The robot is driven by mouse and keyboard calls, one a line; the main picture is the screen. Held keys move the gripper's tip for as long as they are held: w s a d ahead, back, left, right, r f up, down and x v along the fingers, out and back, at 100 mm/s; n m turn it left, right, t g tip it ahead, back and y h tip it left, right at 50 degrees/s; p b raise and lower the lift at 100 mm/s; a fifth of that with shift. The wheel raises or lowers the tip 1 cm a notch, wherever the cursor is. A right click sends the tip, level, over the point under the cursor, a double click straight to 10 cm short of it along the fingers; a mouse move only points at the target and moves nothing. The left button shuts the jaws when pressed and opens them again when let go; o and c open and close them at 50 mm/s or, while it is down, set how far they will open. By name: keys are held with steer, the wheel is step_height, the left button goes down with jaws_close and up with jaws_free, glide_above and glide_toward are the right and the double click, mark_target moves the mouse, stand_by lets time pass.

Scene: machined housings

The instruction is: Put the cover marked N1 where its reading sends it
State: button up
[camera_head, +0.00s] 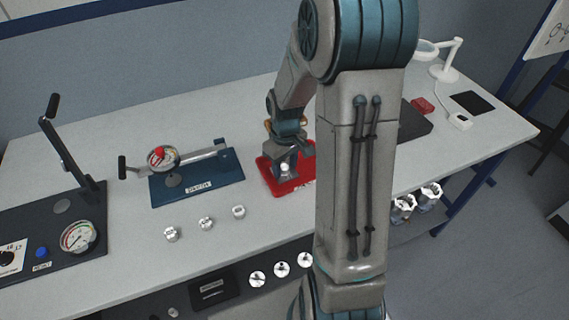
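My gripper (285,165) is low over a red tray (274,186) near the middle of the table. A small bright silver piece shows at its fingertips, but I cannot tell whether it is gripped or lies on the tray. The tray's label is partly hidden by my arm. Three small silver covers stand in a row on the table: a left one (170,234), a middle one (207,223) and a right one (238,211). Their marks are too small to read, so I cannot tell which is N1.
A blue-based gauge fixture (198,188) stands left of the tray. A dark lever press with a dial (78,237) is at far left. Two silver housings (402,208) (430,194) are at the right front edge. My arm hides the table's middle right.

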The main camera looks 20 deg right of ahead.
mark_target(285, 168)
step_height(285, 168, up, 12)
steer(key=s+a+r+m+t, duration=0.1)
steer(key=s+a+r+m, duration=0.1)
steer(key=s, duration=0.6)
steer(key=s+a+r+m+t, duration=0.1)
steer(key=s+a+r+t, duration=0.1)
steer(key=s+a, duration=0.3)
steer(key=s, duration=0.3)
steer(key=shift+a+r+m, duration=0.25)
steer(key=shift+r+m, duration=0.15)
steer(key=shift+c, duration=0.8)
